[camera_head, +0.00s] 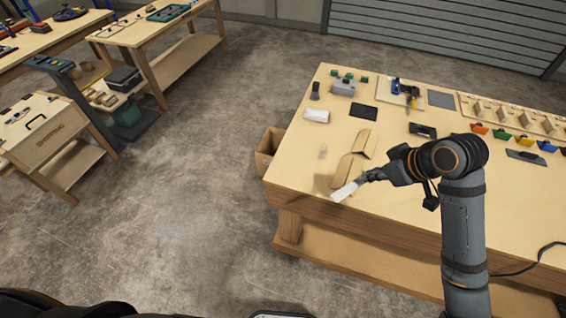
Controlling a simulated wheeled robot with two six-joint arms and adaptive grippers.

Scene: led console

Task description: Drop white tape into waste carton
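My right gripper (366,178) reaches in from the right, low over the front left part of the workbench (400,205). It is shut on a flat white strip, which looks like the white tape (345,191). The strip points down and left, close to the bench's front edge. The waste carton (265,153), an open brown cardboard box, stands beside the bench's left end, to the left of and beyond the gripper. Its inside is mostly hidden. My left gripper is not in view.
Brown folded cardboard pieces (348,170) lie just behind the gripper. The concrete floor (200,190) left of the bench is clear.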

